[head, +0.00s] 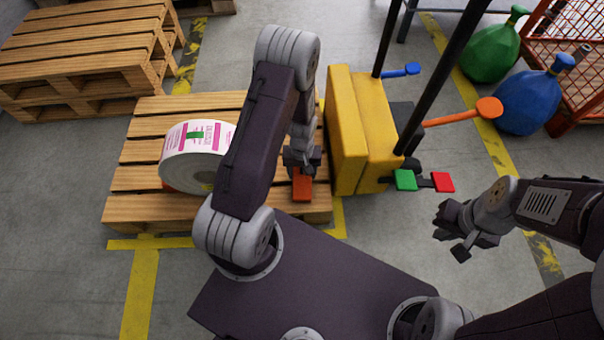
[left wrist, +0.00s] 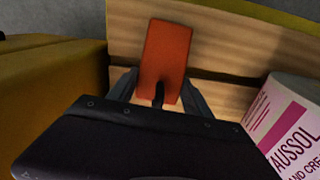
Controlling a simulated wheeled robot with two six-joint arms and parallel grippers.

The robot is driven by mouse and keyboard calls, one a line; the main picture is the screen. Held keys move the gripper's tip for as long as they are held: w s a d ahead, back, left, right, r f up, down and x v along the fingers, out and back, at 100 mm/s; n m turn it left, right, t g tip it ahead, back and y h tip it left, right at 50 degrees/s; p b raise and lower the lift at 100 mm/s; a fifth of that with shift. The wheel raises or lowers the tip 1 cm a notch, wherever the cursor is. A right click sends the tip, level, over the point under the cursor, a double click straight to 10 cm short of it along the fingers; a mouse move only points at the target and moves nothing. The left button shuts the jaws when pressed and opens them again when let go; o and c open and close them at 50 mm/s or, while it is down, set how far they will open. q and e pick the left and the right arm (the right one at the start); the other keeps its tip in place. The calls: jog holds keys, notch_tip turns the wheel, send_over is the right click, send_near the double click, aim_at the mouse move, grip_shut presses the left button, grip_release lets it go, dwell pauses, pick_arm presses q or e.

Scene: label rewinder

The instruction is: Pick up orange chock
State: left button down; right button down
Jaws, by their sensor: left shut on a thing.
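The orange chock (head: 302,186) is at the front right part of the wooden pallet (head: 150,208), between the label roll and the yellow machine. My left gripper (head: 302,166) reaches down to it and is shut on it. In the left wrist view the chock (left wrist: 166,60) stands out between the two fingers (left wrist: 160,92), with pallet boards behind it. I cannot tell whether the chock touches the pallet. My right gripper (head: 460,238) hangs empty over the floor at the right, with its fingers apart.
The label roll (head: 196,150) lies on the pallet, left of my left arm. The yellow machine (head: 350,130) stands close on the right, with green (head: 405,180) and red (head: 442,182) pieces at its front. Stacked pallets (head: 85,50) stand back left. Green (head: 492,52) and blue (head: 530,103) sacks lie at right.

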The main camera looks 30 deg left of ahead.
pick_arm(q)
notch_tip(320, 180, up, 4)
jog(key=p, duration=0.3)
jog(key=shift+r, duration=0.1)
jog(key=s+d+r+p, duration=0.2)
jog(key=d+r+p, duration=0.4)
jog(key=d, duration=0.5)
jog(key=shift+s+d, duration=0.15)
jog(key=shift+s, duration=0.25)
